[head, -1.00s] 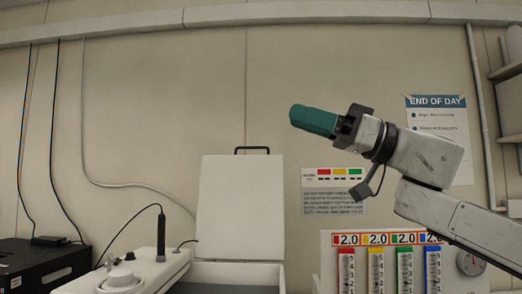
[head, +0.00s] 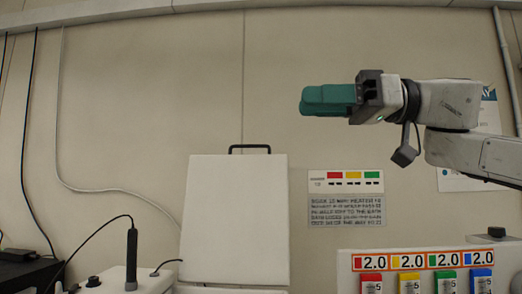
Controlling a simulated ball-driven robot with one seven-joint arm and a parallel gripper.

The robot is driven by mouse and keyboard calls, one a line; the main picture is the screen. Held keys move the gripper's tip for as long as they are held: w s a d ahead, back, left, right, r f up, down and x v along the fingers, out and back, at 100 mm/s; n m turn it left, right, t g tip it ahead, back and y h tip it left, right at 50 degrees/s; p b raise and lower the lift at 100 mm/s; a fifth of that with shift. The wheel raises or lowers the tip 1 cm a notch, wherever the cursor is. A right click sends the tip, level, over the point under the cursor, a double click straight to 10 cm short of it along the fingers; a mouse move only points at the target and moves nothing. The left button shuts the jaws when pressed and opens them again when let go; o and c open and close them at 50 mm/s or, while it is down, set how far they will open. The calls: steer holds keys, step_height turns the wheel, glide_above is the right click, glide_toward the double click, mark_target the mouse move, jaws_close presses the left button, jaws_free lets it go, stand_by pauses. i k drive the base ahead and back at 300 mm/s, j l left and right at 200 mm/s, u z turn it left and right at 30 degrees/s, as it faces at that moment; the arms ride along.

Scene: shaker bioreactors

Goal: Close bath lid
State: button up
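The bath lid (head: 235,220) is a white panel standing upright, open, at the lower middle of the head view. A dark handle (head: 249,148) sits on its top edge. The bath's body is mostly below the picture; only a thin strip shows under the lid. My gripper (head: 304,101) is above and to the right of the lid, apart from it, pointing left. Its teal fingers are seen from the side and look close together, but any gap between them is hidden.
A panel with coloured 2.0 labels (head: 425,261) stands at the lower right. A probe on a cable (head: 131,256) stands left of the lid. A printed notice (head: 346,196) is on the wall behind. The air around my gripper is clear.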

mark_target(236, 226)
steer(key=i, duration=1.45)
